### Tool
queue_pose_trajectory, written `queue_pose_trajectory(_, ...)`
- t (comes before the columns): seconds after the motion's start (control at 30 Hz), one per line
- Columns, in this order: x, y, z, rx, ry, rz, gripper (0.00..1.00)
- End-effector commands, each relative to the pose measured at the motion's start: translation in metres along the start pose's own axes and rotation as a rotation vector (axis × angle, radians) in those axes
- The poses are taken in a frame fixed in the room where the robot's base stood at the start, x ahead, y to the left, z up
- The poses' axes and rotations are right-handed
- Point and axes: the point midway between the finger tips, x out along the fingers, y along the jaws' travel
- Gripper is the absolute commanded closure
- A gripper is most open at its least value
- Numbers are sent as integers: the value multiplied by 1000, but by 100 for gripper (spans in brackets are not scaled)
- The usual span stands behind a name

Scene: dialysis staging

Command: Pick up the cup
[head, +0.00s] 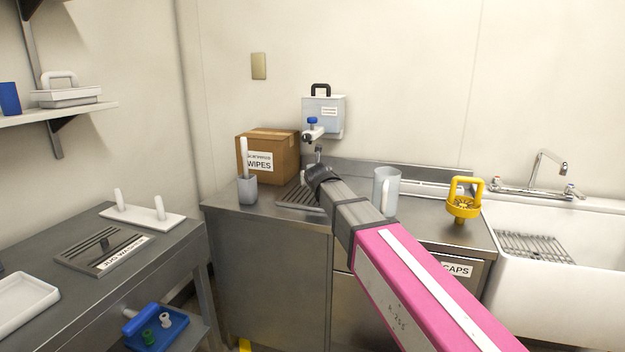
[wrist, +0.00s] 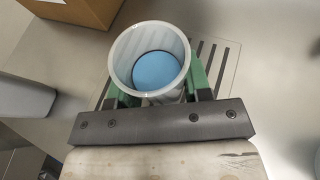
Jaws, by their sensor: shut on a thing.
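The cup (wrist: 150,42) is pale and translucent, and it stands upright between my fingers in the wrist view. A round blue surface shows inside it, either liquid or a coloured bottom. My gripper (wrist: 153,88) is shut on the cup, with one green finger on each side of its wall. A slotted drip grate shows below and behind the cup; I cannot tell whether the cup touches it. In the head view my gripper (head: 318,176) is at the grate under the wall dispenser, and my arm hides most or all of the cup.
A wall dispenser (head: 323,115) with a blue-topped tap hangs above. A cardboard wipes box (head: 268,158) and a grey holder (head: 247,190) with a white stick stand left. A pale mug (head: 386,190), a yellow handled item (head: 463,206) and the sink (head: 560,270) are right.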

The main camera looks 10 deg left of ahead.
Motion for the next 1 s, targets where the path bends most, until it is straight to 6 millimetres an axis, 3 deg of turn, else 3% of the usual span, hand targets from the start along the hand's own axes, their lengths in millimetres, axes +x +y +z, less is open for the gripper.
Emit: queue_pose_trajectory(1.0, -111, 1, -46, 0, -1, 1, 80)
